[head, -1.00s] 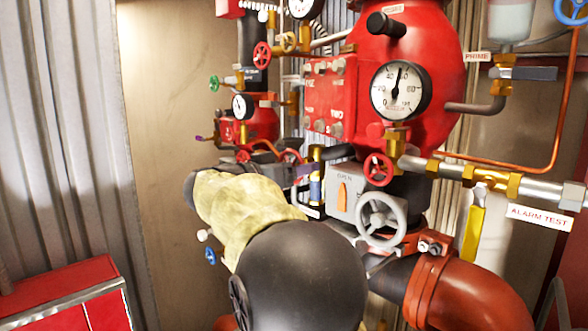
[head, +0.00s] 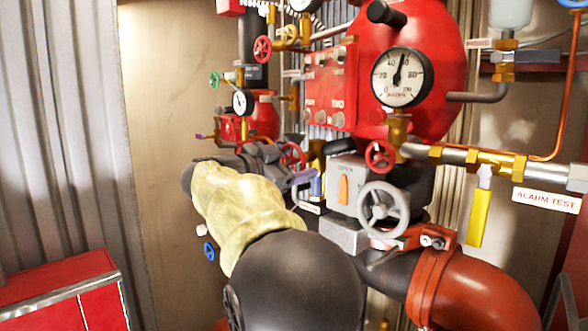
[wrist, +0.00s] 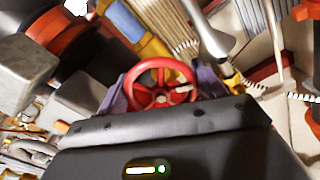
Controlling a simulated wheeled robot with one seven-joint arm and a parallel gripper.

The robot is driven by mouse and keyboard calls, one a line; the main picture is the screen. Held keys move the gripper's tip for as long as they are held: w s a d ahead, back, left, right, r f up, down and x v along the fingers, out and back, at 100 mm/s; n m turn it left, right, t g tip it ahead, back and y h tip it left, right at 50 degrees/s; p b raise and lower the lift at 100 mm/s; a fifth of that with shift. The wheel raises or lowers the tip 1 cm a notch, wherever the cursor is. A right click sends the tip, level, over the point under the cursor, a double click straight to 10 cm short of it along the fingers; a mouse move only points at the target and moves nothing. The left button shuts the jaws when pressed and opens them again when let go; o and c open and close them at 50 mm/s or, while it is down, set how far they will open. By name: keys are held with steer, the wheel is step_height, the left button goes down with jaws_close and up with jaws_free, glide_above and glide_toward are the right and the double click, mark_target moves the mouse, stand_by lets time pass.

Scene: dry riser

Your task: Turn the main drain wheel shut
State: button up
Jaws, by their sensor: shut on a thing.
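A red spoked handwheel (head: 292,156) sits at my gripper among the lower pipes in the head view; I take it for the main drain wheel, though I read no label on it. In the wrist view the red wheel (wrist: 150,67) stands between the purple fingers of my gripper (wrist: 163,88), one at each side. My gripper is shut on the wheel. In the head view my gripper (head: 300,172) is partly hidden by its own dark body, and the wheel's stem and valve are hidden.
A grey handwheel (head: 383,209), another red handwheel (head: 380,156) and a gauge (head: 402,77) are close on the right. A yellow lever (head: 479,217) hangs below the alarm test pipe. A red cabinet (head: 65,290) stands lower left. The wall at left is bare.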

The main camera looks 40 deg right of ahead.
steer(key=m+b, duration=0.2)
steer(key=m, duration=0.1)
steer(key=shift+w+f+m, duration=0.1)
steer(key=shift+f+m, duration=0.05)
steer(key=shift+m, duration=0.25)
steer(key=m+b, duration=0.2)
steer(key=m, duration=0.1)
steer(key=shift+m, duration=0.3)
steer(key=m+b, duration=0.2)
steer(key=m, duration=0.1)
steer(key=shift+m, duration=0.3)
steer(key=m+b, duration=0.2)
steer(key=m, duration=0.1)
steer(key=shift+m, duration=0.3)
steer(key=m+b, duration=0.2)
steer(key=m, duration=0.1)
steer(key=shift+r+m, duration=0.2)
steer(key=shift+m, duration=0.1)
steer(key=m+b, duration=0.2)
steer(key=m, duration=0.1)
steer(key=shift+m, duration=0.3)
steer(key=m+b, duration=0.3)
steer(key=m, duration=0.3)
steer(key=shift+r, duration=0.15)
steer(key=shift+m, duration=0.3)
